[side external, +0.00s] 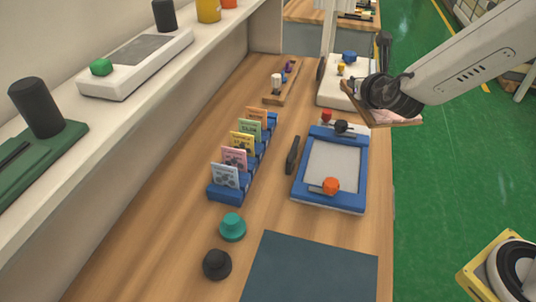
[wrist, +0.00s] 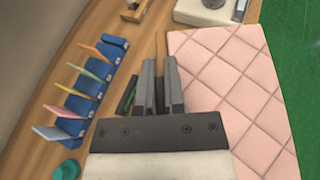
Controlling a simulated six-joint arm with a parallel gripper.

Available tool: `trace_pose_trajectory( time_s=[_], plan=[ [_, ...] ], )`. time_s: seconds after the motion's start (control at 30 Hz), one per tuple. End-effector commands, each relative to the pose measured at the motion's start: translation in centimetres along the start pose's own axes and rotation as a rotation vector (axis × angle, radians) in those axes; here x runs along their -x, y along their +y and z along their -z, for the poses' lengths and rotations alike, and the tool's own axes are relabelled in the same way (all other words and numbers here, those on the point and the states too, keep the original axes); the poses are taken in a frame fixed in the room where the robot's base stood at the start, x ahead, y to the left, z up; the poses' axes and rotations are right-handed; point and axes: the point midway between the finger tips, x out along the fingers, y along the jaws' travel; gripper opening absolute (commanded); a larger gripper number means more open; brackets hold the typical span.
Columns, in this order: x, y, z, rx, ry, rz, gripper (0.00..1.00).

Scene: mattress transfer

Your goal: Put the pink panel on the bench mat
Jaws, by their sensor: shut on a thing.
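The pink panel (wrist: 230,80) is a quilted pink sheet with a thin brown edge, filling the right of the wrist view. In the side view the pink panel (side external: 390,116) hangs under my gripper (side external: 378,97), above the bench's right edge. My gripper (wrist: 160,82) is shut on the panel's left edge in the wrist view; the exact contact is partly hidden by the fingers. The bench mat (side external: 312,272) is a flat dark blue-grey sheet at the near end of the bench, bare, well apart from the panel.
A blue-framed tray (side external: 333,165) with an orange knob lies between panel and mat. A blue rack of colored cards (side external: 213,190), a teal knob (side external: 232,226) and a black knob (side external: 217,264) stand left of it. Green floor (side external: 440,190) lies right of the bench.

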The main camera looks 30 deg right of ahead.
Motion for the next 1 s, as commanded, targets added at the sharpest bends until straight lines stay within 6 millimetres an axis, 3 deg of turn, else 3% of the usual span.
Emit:
trace_pose_trajectory(
  time_s=[0.27,0.6,1.0],
  plan=[
    [-2.8,1.8,1.1,-0.053,-0.009,0.087,0.0],
    [-6.0,4.0,4.3,-0.118,-0.011,0.24,0.0],
    [-7.9,5.6,8.6,-0.155,0.0,0.393,0.0]
  ],
)
